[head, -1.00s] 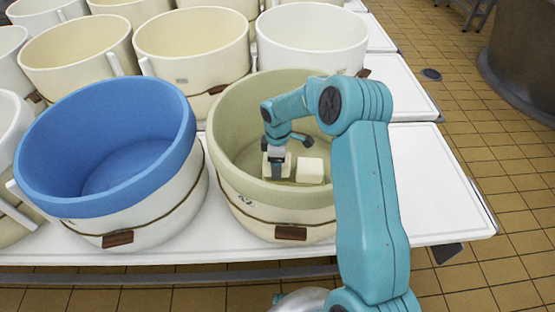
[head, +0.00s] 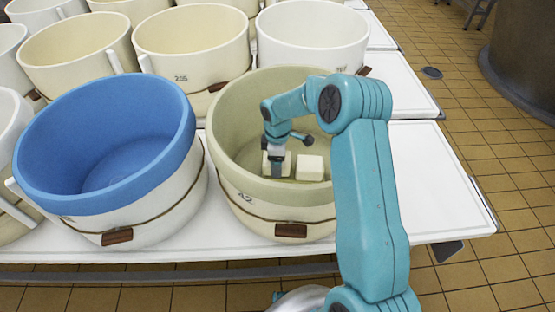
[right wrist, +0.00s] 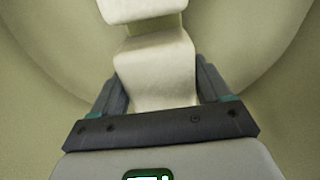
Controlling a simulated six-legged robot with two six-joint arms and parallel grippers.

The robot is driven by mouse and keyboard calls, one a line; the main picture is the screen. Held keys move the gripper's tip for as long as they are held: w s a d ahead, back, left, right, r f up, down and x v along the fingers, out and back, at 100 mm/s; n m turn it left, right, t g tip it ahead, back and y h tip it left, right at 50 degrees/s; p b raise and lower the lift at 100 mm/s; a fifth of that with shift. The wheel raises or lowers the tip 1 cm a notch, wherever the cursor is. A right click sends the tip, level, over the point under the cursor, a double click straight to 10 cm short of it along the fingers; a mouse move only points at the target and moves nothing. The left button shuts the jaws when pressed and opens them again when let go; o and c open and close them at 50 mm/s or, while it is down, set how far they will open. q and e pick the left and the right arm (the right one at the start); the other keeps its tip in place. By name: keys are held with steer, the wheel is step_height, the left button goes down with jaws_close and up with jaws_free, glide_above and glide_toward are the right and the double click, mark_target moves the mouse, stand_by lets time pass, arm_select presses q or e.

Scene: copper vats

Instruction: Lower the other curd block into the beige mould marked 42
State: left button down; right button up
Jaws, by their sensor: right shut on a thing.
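The beige mould marked 42 (head: 262,199) stands at the front of the white table, and my right arm reaches down into it. My right gripper (head: 276,165) is low inside and shut on a pale curd block (right wrist: 155,70), which shows between its fingers in the right wrist view. In the head view the gripper partly hides this block. Another pale curd block (head: 310,168) lies in the mould just right of the held one; it also shows at the top of the right wrist view (right wrist: 140,9). I cannot tell whether the held block touches the mould's floor. My left gripper is not in view.
A mould with a blue inside (head: 105,150) stands close to the left of mould 42. Several cream and white moulds (head: 190,45) stand behind. The white table (head: 430,190) is bare to the right, with tiled floor beyond and a dark vat (head: 525,60) at the far right.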

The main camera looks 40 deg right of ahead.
steer(key=shift+f+b, duration=0.55)
steer(key=shift+f, duration=0.3)
stand_by(0.3)
steer(key=o, duration=1.3)
step_height(320, 180, up, 16)
steer(key=p, duration=0.2)
steer(key=shift+r+p, duration=0.25)
steer(key=shift+p, duration=0.15)
